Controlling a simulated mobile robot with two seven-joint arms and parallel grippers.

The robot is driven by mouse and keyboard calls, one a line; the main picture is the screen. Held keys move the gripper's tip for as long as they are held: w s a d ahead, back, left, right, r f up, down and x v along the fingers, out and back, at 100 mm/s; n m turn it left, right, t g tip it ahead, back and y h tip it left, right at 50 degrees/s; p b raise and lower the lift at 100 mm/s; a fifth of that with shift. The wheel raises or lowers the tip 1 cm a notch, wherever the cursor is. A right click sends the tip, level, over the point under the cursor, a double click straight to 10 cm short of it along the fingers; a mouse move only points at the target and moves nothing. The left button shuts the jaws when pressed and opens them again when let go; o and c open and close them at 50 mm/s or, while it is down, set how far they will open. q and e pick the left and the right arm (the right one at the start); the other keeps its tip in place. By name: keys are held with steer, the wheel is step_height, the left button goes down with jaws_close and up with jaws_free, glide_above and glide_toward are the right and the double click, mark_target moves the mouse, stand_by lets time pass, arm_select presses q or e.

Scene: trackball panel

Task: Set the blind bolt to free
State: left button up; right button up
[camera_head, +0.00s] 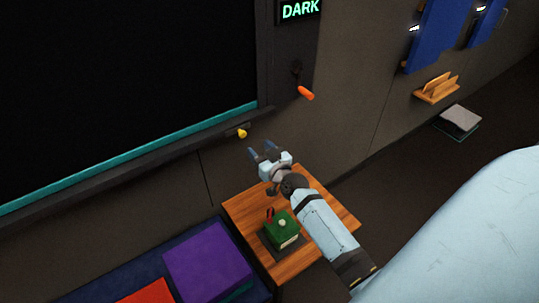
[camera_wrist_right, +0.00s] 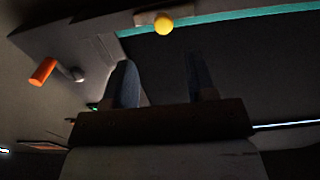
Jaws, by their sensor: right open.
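The blind bolt appears to be the small yellow knob (camera_head: 242,132) on a dark plate at the window's lower frame, near its right corner. The knob also shows in the right wrist view (camera_wrist_right: 164,24), at the top and beyond the fingers. I cannot read any marking for its setting. My right gripper (camera_head: 262,151) is open and empty, just below and right of the knob in the head view and apart from it. Its two fingers (camera_wrist_right: 162,72) stand spread in the wrist view. My left gripper is not in view.
An orange crank handle (camera_head: 305,93) sticks out right of the window, under a lit sign (camera_head: 300,9) reading DARK. A wooden table (camera_head: 240,207) below my arm holds a green box (camera_head: 281,226). A purple cushion (camera_head: 207,268) lies left; a wooden wall rack (camera_head: 436,90) hangs right.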

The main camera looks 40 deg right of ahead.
steer(key=s, duration=0.5)
steer(key=shift+s+a, duration=0.1)
stand_by(0.3)
steer(key=s+a+f+n+g+y+p, duration=0.1)
steer(key=s+a+f+g+y+p, duration=0.1)
steer(key=s+a+f, duration=0.3)
steer(key=s+a+f+n+g+y+p, duration=0.2)
steer(key=s+a+f+g, duration=0.3)
steer(key=s+a, duration=0.7)
steer(key=s, duration=0.3)
steer(key=shift+s+f+n, duration=0.25)
steer(key=shift+s+n, duration=0.05)
steer(key=shift+f, duration=0.1)
